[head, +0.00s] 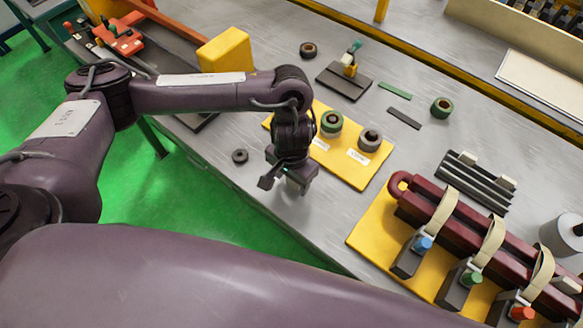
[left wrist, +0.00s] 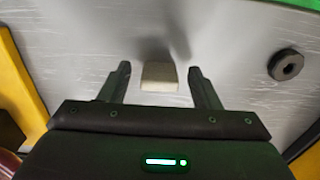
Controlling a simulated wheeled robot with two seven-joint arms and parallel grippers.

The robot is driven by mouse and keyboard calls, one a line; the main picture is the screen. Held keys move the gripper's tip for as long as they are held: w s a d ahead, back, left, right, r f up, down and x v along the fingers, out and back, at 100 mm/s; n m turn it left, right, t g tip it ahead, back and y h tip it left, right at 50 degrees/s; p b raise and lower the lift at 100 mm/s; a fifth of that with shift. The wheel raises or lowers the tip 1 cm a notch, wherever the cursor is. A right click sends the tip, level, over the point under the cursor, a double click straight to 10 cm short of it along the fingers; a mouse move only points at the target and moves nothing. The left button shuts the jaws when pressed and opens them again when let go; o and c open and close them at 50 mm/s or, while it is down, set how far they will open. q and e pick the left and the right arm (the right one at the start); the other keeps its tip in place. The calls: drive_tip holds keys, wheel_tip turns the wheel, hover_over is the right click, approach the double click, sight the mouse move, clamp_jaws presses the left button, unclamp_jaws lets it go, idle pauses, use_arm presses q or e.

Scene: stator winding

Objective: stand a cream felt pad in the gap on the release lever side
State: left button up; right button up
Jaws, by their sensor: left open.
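A small cream felt pad (left wrist: 159,77) lies on the grey bench in the left wrist view. My left gripper (left wrist: 159,71) is open, with one finger on each side of the pad and a visible gap on both sides. In the head view my left gripper (head: 286,183) points down over bare bench, and the pad is hidden there. A small fixture (head: 345,80) on a dark plate, with a yellow block and a teal-tipped lever (head: 355,46), stands at the top centre. I cannot make out a gap in it. My right gripper is not in view.
A dark ring (head: 240,156) lies near the left gripper. A yellow mat (head: 365,180) holds two rings just right of it. A maroon bar (head: 455,215) with straps and coloured knobs stands lower right. A yellow block (head: 224,51) is at the upper left.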

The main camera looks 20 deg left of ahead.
use_arm(q)
wheel_tip(320, 180, up, 12)
drive_tip(key=p, duration=0.2)
drive_tip(key=shift+f, duration=0.1)
idle(0.3)
